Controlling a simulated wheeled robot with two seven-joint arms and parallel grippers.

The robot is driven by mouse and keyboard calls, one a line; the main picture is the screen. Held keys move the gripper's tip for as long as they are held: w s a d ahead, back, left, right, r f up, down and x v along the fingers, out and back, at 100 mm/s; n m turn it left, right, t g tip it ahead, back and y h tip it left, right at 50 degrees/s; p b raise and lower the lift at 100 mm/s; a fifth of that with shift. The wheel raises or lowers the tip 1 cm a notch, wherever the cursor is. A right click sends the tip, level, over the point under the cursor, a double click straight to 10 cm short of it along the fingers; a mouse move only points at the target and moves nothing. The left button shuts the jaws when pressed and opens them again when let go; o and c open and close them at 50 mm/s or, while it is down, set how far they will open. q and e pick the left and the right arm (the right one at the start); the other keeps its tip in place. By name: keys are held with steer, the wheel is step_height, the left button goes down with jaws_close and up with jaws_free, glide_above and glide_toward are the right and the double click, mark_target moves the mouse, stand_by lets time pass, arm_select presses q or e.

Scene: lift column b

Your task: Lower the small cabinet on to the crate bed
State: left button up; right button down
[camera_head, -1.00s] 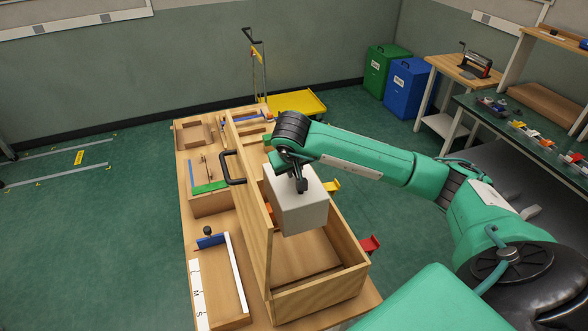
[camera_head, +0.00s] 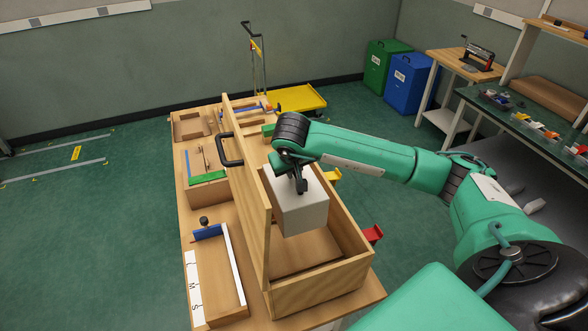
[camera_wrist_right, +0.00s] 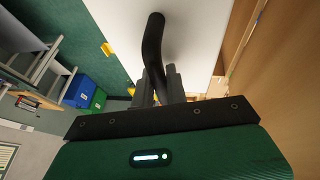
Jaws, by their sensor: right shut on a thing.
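The small cabinet is a pale grey box (camera_head: 303,212), held upright inside the outline of the wooden crate (camera_head: 318,286). My right gripper (camera_head: 300,186) is shut on the cabinet's dark handle, which also shows in the right wrist view (camera_wrist_right: 153,45). The cabinet's white face (camera_wrist_right: 195,40) fills the top of that view. The crate bed (camera_head: 300,256) shows bare in front of the cabinet; the cabinet's underside is hidden, so I cannot tell whether it touches the bed. The crate's tall lid (camera_head: 252,200) with a black handle stands up on the left. My left gripper is out of view.
The crate stands on a wooden table (camera_head: 188,222) with a blue-and-white measuring fixture (camera_head: 222,262) and a green-edged block (camera_head: 207,180) left of the lid. A red clamp (camera_head: 372,234) and yellow clamp (camera_head: 333,175) stick out on the crate's right. A yellow trolley (camera_head: 295,98) stands behind.

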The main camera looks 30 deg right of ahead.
steer(key=shift+f+b, duration=5.15)
steer(key=shift+f, duration=1)
steer(key=shift+f+b, duration=0.45)
steer(key=shift+f, duration=0.05)
steer(key=shift+f+b, duration=0.5)
steer(key=shift+f, duration=0.15)
steer(key=shift+f+b, duration=1.05)
steer(key=shift+f, duration=0.15)
steer(key=shift+s+d+f+b, duration=0.1)
steer(key=shift+d+f+b, duration=0.3)
steer(key=shift+f+b, duration=0.35)
